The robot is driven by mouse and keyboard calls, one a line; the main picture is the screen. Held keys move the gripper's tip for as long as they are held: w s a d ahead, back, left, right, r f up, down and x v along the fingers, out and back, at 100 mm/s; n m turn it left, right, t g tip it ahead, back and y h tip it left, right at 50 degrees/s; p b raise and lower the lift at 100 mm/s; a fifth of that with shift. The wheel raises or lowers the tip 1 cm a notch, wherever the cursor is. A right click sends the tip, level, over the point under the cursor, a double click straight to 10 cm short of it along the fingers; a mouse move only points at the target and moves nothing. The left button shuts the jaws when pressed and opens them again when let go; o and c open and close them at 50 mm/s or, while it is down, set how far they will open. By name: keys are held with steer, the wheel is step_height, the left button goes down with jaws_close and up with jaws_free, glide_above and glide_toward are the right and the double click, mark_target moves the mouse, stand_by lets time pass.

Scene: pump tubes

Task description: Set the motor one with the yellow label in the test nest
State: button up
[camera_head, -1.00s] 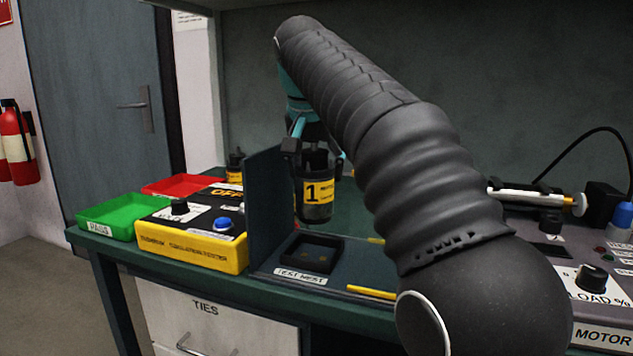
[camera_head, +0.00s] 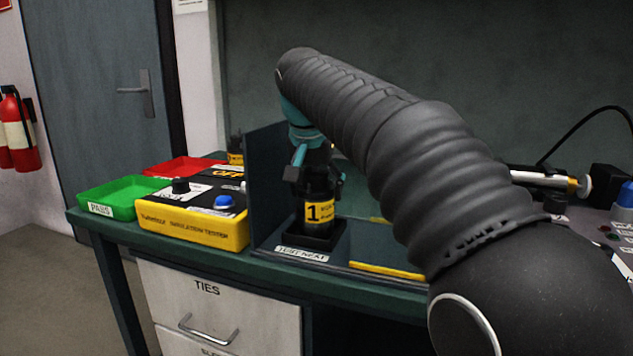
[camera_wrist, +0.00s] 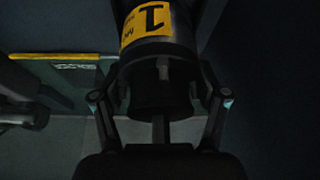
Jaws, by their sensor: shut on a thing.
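The motor one (camera_head: 318,212) is a dark cylinder with a yellow label marked "1". It stands upright in the head view, its lower end at the black test nest (camera_head: 325,238); whether it is fully seated cannot be told. My gripper (camera_head: 316,180) is above it, pointing down, with its fingers closed around the motor's upper part. In the wrist view the motor (camera_wrist: 158,50) is between the two fingers of my gripper (camera_wrist: 160,95), its yellow label facing the camera. The nest's inside is hidden by the motor. The "TEST NEST" label (camera_head: 302,254) lies in front of it.
A dark upright panel (camera_head: 265,185) stands just left of the nest. Beyond it are the yellow insulation tester (camera_head: 190,232), a green tray (camera_head: 122,196) and a red tray (camera_head: 180,168). A yellow strip (camera_head: 387,271) lies at the right front. My arm hides much of the right side.

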stand_by(0.3)
steer(key=o, duration=1.8)
steer(key=shift+f, duration=0.1)
steer(key=p+v, duration=0.2)
steer(key=v, duration=1)
steer(key=shift+s, duration=0.15)
